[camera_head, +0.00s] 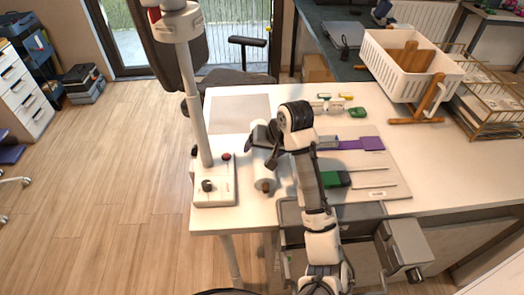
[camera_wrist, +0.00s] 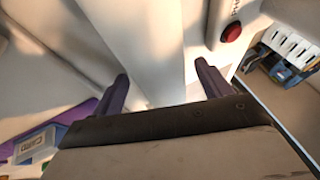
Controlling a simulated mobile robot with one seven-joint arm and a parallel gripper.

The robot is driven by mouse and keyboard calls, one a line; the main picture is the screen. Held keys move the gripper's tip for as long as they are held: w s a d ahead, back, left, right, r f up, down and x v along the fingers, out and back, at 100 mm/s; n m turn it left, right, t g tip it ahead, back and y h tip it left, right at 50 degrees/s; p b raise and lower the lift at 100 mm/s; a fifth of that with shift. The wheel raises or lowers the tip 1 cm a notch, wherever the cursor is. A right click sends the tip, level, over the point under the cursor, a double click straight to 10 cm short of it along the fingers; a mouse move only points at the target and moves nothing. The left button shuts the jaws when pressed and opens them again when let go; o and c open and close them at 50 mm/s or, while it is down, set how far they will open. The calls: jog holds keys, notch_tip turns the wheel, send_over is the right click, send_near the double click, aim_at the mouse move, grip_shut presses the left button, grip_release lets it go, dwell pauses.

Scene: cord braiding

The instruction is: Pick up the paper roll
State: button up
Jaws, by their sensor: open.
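The paper roll (camera_head: 264,172) is a white cylinder with a brown end facing the front of the white table. It lies just right of the white machine base in the head view. My gripper (camera_head: 264,152) is over its far part and hides some of it. In the wrist view, my gripper (camera_wrist: 163,80) is open, with its two dark fingers apart. A long white shape, which looks like the paper roll (camera_wrist: 140,40), runs between and beyond them. Whether either finger touches it cannot be told.
The white machine base (camera_head: 214,190) with a post and a red button (camera_wrist: 231,32) stands close beside the roll. Purple (camera_head: 372,143) and green (camera_head: 336,179) tools lie to the right. A white basket (camera_head: 398,75) stands farther back. The table's front right is clear.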

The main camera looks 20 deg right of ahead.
jog(key=shift+c, duration=0.3)
jog(key=c, duration=1.2)
jog(key=shift+r, duration=0.1)
